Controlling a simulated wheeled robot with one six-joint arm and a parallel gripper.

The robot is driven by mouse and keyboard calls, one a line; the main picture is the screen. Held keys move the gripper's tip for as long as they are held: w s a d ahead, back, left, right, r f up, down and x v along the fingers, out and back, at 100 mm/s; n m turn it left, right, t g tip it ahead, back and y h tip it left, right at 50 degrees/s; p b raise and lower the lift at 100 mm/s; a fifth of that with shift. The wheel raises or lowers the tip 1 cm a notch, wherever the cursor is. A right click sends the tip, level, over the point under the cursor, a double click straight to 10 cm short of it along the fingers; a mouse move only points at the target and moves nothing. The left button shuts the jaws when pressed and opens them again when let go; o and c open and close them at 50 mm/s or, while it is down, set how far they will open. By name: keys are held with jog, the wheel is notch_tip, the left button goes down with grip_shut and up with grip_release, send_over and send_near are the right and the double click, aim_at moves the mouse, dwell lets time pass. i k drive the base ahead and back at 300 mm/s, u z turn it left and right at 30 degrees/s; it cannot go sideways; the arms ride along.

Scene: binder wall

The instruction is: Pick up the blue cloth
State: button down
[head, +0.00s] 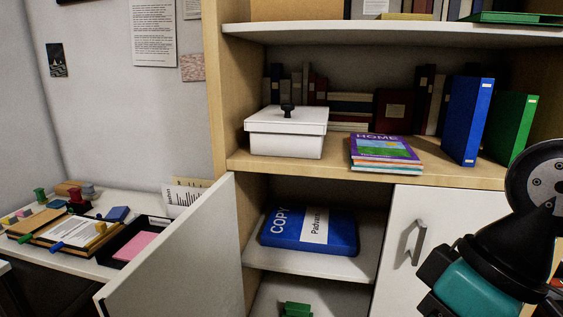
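I cannot make out a blue cloth for sure. A small flat blue thing (118,213) lies on the white desk at the left, by the black tray; it is too small to tell whether it is cloth. The other large blue things are a blue binder (467,120) upright on the middle shelf and a blue pack of copy paper (283,229) on the shelf below. Black and teal parts of my arm show at the lower right. My gripper's fingertips are not in view.
A cabinet door (185,260) stands open between desk and cabinet. The other door (408,235) is shut. A white lidded box (286,134) and a stack of magazines (385,153) sit on the middle shelf. The desk holds a black tray (110,265) and several small objects.

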aim_at(117, 213)
jog(key=z, duration=2.55)
jog(key=k, duration=1.8)
jog(key=u, duration=2.15)
jog(key=i, duration=0.55)
